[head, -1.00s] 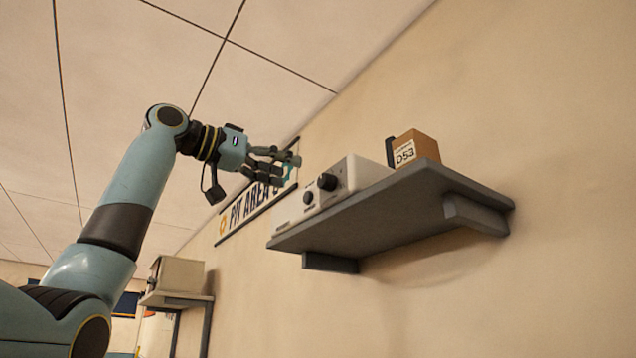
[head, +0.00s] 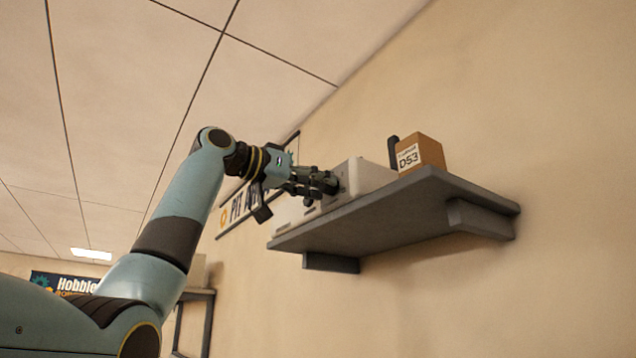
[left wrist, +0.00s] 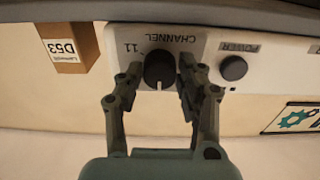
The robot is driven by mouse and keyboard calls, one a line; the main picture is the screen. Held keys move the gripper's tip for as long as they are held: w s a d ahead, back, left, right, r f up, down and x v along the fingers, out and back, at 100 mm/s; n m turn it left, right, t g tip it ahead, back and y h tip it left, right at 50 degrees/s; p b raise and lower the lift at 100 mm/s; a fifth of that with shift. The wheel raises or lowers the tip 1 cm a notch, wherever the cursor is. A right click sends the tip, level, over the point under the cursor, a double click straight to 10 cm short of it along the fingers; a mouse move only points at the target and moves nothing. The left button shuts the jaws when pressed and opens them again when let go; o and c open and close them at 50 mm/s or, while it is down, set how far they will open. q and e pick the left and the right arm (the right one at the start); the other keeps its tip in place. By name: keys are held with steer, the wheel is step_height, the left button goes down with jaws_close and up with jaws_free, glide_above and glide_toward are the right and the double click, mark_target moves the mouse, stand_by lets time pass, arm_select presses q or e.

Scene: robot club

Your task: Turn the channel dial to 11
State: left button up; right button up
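The white radio unit (head: 370,176) sits on the grey wall shelf. In the left wrist view its front panel is upside down, with the black channel dial (left wrist: 159,70) under the CHANNEL lettering. The dial's white pointer line points straight down in that picture; the "11" mark (left wrist: 133,47) lies up and left of the dial. My left gripper (head: 334,183) is at the panel, and its fingers (left wrist: 161,66) stand on either side of the dial, open, with narrow gaps that may or may not be contact. In the head view the gripper hides the dial. My right gripper is not in view.
A smaller black POWER knob (left wrist: 233,68) is beside the dial, close to one finger. A cardboard box (head: 420,152) labelled D53 stands on the shelf (head: 400,208) beyond the unit. A wall sign (left wrist: 293,118) hangs nearby. The space below the shelf is clear.

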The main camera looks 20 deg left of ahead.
arm_select(q)
steer(key=c, duration=0.6)
steer(key=shift+c, duration=0.2)
steer(key=shift+m, duration=0.3)
steer(key=m, duration=0.5)
steer(key=shift+r+p, duration=0.1)
steer(key=shift+p, duration=0.2)
steer(key=m, duration=0.5)
steer(key=shift+m, duration=0.4)
steer(key=m, duration=1.2)
steer(key=shift+m, duration=0.4)
